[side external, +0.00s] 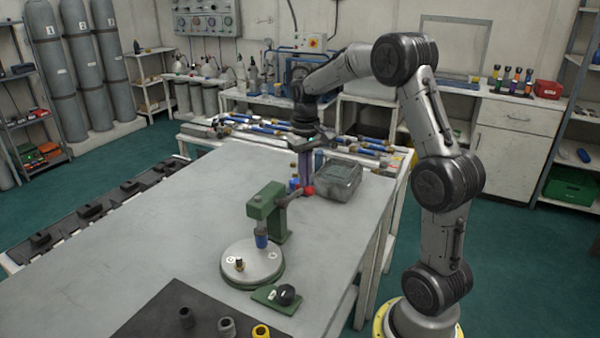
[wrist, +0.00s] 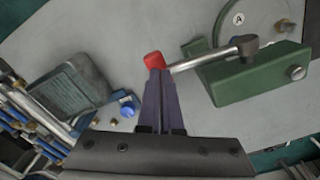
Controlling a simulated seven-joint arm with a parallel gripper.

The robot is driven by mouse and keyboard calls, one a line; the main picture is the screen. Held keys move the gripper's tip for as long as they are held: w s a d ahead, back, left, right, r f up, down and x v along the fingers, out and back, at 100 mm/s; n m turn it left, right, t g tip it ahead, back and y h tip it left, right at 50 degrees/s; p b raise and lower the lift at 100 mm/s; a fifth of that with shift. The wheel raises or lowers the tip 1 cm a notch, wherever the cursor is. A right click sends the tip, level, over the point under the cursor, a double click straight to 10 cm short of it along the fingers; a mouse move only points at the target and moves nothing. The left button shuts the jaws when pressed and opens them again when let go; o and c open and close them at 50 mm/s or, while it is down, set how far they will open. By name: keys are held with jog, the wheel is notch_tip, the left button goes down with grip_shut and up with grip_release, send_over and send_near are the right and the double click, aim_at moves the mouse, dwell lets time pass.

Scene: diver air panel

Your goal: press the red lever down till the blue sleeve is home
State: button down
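The green press (side external: 265,208) stands on the table, and also shows in the wrist view (wrist: 255,78). Its metal lever ends in a red knob (side external: 308,190), seen at my fingertips in the wrist view (wrist: 153,61). The lever sticks out sideways, tilted slightly up towards the knob. The blue sleeve (side external: 261,241) is below the press head, over the round plate (side external: 235,270); its lower end is too small to judge. My gripper (side external: 306,184) points down over the knob, its purple fingers together. I cannot tell whether they touch the knob.
A brass fitting (side external: 239,264) stands on the round plate. A green block with a black knob (side external: 285,295) and a dark mat (side external: 180,315) are in front. The left tabletop is clear.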

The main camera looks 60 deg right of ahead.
jog(key=shift+a+f, duration=0.15)
jog(key=shift+f, duration=0.4)
dwell(0.5)
notch_tip(320, 180, up, 12)
dwell(1.8)
jog(key=shift+r, duration=0.1)
jog(key=s+a+r+n+t, duration=0.2)
jog(key=s+a+r, duration=0.15)
jog(key=a, duration=0.45)
jog(key=s+a+r+n+t, duration=0.1)
jog(key=s+a+r+n, duration=0.2)
jog(key=a, duration=0.4)
jog(key=s+a+f+t, duration=0.1)
jog(key=s+a+f, duration=0.2)
jog(key=s+f, duration=0.2)
jog(key=s+a+f+n+t, duration=0.1)
jog(key=s+a+f, duration=0.2)
jog(key=s+f, duration=0.2)
jog(key=shift+s+a+f+t, duration=0.2)
jog(key=shift+s+t, duration=0.1)
jog(key=shift+s, duration=0.9)
